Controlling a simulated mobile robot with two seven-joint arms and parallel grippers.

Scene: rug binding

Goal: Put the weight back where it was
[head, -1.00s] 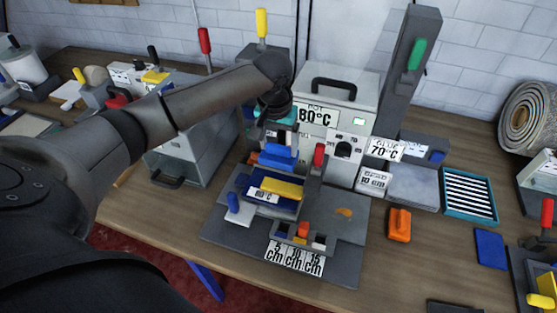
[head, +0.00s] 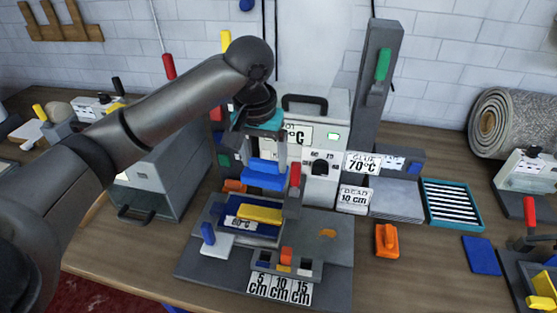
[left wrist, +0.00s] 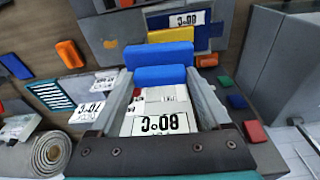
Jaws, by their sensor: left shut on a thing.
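My left gripper (head: 265,165) is shut on a blue block (head: 263,182), which I take to be the weight. It holds the block above and behind the press-like fixture (head: 335,255) on the bench. In the left wrist view the blue block (left wrist: 160,77) sits between the two grey fingers, with a yellow bar (left wrist: 171,35) beyond it. In the head view that yellow bar (head: 260,214) lies on the fixture's blue plate with a °C label. An orange handled block (head: 387,241) stands apart on the bench to the right. My right gripper is not in view.
Behind the gripper stands a grey machine (head: 335,110) with an 80°C label. A grey post (head: 377,80) with a green handle rises beside it. A teal striped tray (head: 452,203) and a blue pad (head: 481,255) lie right. Bare bench lies around the orange block.

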